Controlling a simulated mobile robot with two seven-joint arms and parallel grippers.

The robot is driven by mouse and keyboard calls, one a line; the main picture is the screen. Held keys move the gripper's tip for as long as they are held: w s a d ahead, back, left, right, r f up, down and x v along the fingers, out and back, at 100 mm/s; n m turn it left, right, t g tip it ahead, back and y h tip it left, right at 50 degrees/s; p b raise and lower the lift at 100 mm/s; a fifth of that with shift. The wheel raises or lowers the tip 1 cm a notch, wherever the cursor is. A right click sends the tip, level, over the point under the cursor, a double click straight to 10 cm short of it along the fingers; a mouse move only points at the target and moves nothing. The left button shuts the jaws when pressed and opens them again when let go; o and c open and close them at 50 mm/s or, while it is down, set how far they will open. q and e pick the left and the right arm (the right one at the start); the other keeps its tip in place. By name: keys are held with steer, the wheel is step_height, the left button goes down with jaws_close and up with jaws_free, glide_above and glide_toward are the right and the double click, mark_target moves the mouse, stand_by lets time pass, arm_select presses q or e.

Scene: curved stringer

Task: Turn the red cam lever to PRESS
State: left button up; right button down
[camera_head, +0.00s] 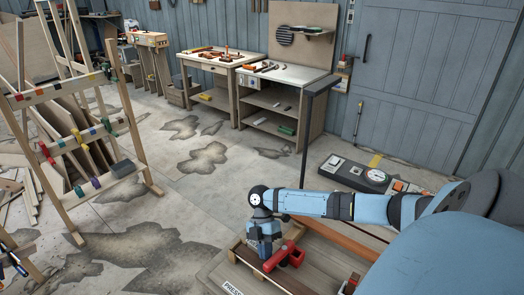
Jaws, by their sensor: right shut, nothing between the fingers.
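The red cam lever (291,254) shows low in the head view, right of centre, on a wooden fixture. Its bright red body lies partly beside and behind my right gripper. My right gripper (266,255) points down at the left side of the red part, shut and empty. Whether its fingertips touch the lever cannot be told. A label reading PRESS (232,288) lies at the bottom edge, left of the lever, partly cut off. My left gripper is not in view.
A dark upright post (306,135) stands behind my right arm. A grey panel with a dial (373,175) lies beyond the arm. A wooden rack with coloured clamps (75,145) stands left. Workbenches (285,75) line the back wall. The stained floor between is clear.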

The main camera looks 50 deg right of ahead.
steer(key=shift+s+a, duration=0.15)
steer(key=shift+s, duration=0.1)
stand_by(0.5)
steer(key=b+v, duration=0.2)
steer(key=v, duration=1.2)
steer(key=shift+f, duration=0.15)
